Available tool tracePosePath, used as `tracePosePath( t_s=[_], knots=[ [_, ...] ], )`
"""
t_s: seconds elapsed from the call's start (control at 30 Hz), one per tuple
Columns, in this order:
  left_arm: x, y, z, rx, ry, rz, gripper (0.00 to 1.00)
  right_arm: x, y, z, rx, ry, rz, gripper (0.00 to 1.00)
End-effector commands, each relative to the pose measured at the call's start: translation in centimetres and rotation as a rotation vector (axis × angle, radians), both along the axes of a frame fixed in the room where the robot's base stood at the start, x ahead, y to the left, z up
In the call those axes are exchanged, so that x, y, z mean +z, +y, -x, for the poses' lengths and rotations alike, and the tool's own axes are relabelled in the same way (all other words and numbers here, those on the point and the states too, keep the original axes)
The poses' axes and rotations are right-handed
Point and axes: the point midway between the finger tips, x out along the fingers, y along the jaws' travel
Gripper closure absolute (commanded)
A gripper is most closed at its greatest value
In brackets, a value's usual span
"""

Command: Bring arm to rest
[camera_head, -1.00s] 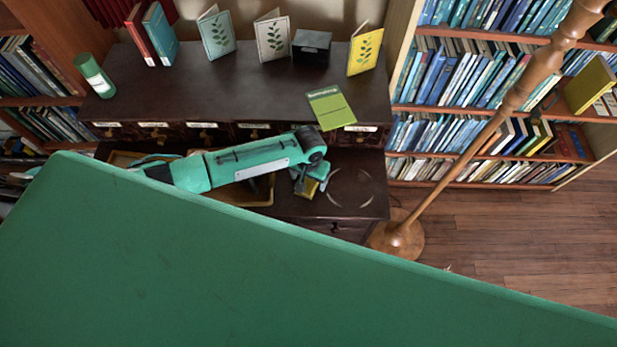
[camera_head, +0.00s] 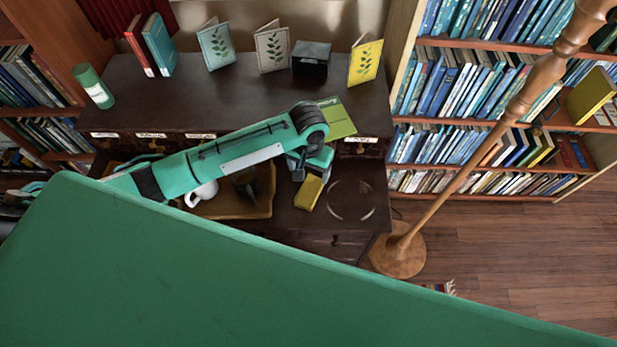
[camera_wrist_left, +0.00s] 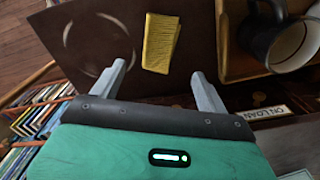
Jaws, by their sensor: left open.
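My left arm reaches in from the left in the head view. Its gripper (camera_head: 306,168) hangs over the dark lower desk surface, partly hidden by the arm's end. In the left wrist view the gripper (camera_wrist_left: 158,70) has its two fingers spread wide with nothing between them. A small yellow block (camera_head: 310,192) lies on the desk just below the gripper, apart from it. It also shows in the left wrist view (camera_wrist_left: 160,42), beyond the fingertips. My right gripper is not in view.
A green booklet (camera_head: 337,120) lies on the upper shelf close behind my wrist. Standing cards, a black box (camera_head: 311,60) and a green can (camera_head: 94,86) stand there. A wooden pole (camera_head: 450,175) rises right.

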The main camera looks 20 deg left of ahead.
Motion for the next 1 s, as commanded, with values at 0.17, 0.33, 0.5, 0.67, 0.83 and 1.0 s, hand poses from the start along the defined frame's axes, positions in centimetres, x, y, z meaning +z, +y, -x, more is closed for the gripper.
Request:
tracePosePath(
  t_s=[0.17,0.33,0.5,0.67,0.83,1.0],
  knots=[
    [0.5,0.0,0.0,0.000,0.001,0.000,0.23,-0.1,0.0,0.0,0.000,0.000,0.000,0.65],
    [0.5,0.0,0.0,0.000,0.001,-0.001,0.23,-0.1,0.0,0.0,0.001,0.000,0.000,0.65],
    [0.5,0.0,0.0,0.000,0.001,-0.001,0.23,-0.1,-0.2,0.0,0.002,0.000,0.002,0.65],
    [0.4,-0.1,0.2,-0.003,0.000,0.003,0.23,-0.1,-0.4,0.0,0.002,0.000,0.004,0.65],
    [0.1,-1.7,2.1,-0.047,-0.016,0.053,0.23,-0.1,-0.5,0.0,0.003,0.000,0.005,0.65],
    [0.2,-3.9,5.5,-0.115,-0.070,0.146,0.23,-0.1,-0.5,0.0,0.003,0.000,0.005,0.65]
  ],
)
